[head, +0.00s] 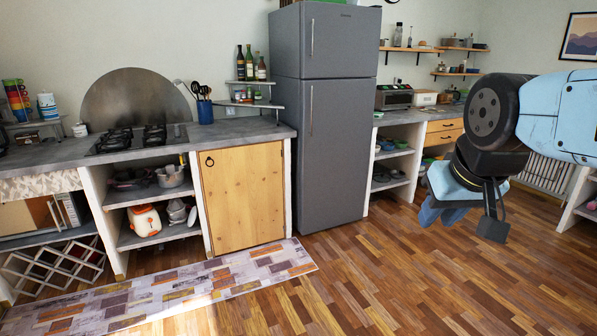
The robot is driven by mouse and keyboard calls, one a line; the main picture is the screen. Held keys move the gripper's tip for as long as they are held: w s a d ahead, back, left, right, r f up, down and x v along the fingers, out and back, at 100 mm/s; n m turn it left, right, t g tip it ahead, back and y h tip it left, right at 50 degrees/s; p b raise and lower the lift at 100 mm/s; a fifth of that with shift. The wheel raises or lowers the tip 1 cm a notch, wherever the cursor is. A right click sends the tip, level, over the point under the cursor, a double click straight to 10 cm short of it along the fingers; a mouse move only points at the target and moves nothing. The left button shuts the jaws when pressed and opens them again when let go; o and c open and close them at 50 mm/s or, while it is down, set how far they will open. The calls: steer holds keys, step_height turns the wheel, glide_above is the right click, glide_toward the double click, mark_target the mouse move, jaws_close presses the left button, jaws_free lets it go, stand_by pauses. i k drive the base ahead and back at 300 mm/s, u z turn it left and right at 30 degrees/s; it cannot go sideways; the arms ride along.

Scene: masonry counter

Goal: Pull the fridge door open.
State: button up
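The grey fridge (345,150) stands upright in the middle of the head view. It has a smaller upper door (345,45) and a tall lower door (345,185), and both look closed. A thin vertical handle (312,38) is on the left side of the upper door. Another thin vertical handle (311,110) is near the top left of the lower door. My gripper (430,213) hangs in the air to the right of the fridge in the picture, apart from both handles. Its fingers point down and overlap in this view, so their opening is unclear.
A masonry counter (90,150) with a hob, a blue utensil pot (205,112) and a wooden cabinet door (243,198) adjoins the fridge's left. A patterned rug (170,297) lies before it. More counter stands at right. The wooden floor (400,275) before the fridge is clear.

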mark_target(337, 114)
steer(key=u, duration=0.05)
steer(key=i, duration=3.15)
steer(key=u, duration=0.15)
